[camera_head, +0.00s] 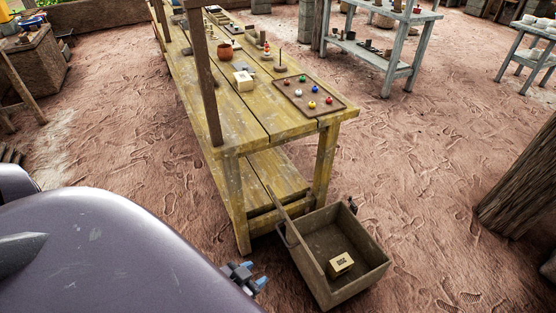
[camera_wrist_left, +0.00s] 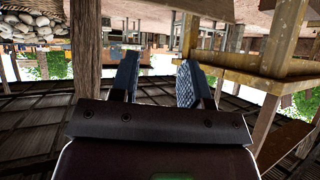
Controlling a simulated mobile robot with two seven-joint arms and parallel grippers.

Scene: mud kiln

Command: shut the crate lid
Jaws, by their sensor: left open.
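The crate (camera_head: 362,281) is an open-topped brown box on the ground at the front end of the yellow table. Its lid (camera_head: 297,243) stands open at the crate's left side and shows nearly edge-on, with a dark loop handle (camera_head: 283,236) on its left. A small cream box (camera_head: 341,263) with dark marks lies inside the crate. My left gripper (camera_head: 252,275), with blue fingertips, is left of the crate and apart from the lid. It is open and empty; its spread fingers also show in the left wrist view (camera_wrist_left: 157,82). My right gripper is not in view.
The long yellow table (camera_head: 236,110) has a lower shelf (camera_head: 265,180) close behind the crate. A tray (camera_head: 308,97) with several coloured balls is on its top. A thick trunk (camera_head: 520,190) stands at the right. The ground between crate and trunk is free.

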